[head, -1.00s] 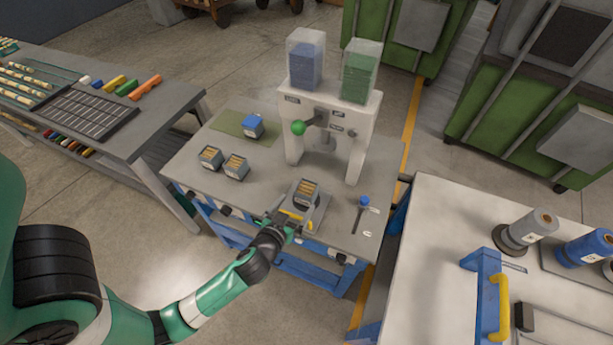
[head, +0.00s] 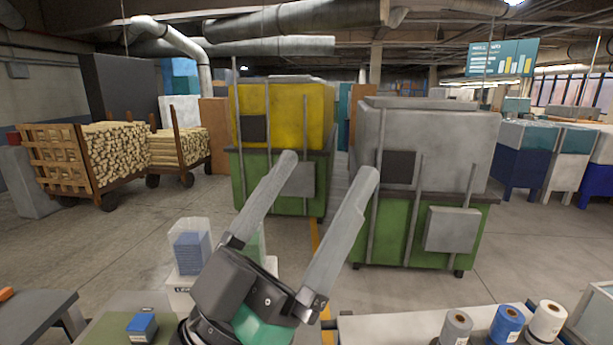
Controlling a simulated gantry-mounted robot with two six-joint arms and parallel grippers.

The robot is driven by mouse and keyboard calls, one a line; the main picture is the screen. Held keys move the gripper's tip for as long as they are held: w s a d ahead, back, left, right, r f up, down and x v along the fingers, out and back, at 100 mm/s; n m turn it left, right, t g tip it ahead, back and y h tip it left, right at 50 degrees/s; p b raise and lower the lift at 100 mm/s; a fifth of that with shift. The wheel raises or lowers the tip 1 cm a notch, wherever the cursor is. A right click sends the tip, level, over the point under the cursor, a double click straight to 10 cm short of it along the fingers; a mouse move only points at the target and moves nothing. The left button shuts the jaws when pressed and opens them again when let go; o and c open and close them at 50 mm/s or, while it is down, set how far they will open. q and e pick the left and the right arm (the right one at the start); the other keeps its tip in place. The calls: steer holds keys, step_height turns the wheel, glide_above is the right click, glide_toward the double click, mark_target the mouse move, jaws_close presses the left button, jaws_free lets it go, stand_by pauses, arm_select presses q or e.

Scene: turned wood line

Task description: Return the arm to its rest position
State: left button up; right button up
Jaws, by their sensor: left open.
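My left gripper (head: 322,185) is raised close in front of the head view, with its two long grey fingers pointing up and spread apart. It is open, and nothing shows between the fingers. Its dark wrist and a bit of green arm hide part of the dispensing station on the workbench. The clear bin with blue contents (head: 191,247) shows left of the wrist. My right gripper is not in view.
A blue box (head: 142,327) lies on a green mat (head: 105,330) at lower left. Spools, including a blue one (head: 507,324), stand on the right table. Green-based machines (head: 425,235) and a wood cart (head: 85,165) stand beyond. The air around the gripper looks clear.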

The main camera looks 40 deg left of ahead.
arm_select(q)
step_height(320, 180, up, 27)
steer(key=s+d+m+h+p, duration=0.1)
steer(key=p, duration=2.4)
steer(key=shift+s+r+t+h, duration=0.2)
steer(key=shift+s+t+h, duration=0.1)
steer(key=shift+s, duration=0.1)
steer(key=shift+d, duration=0.1)
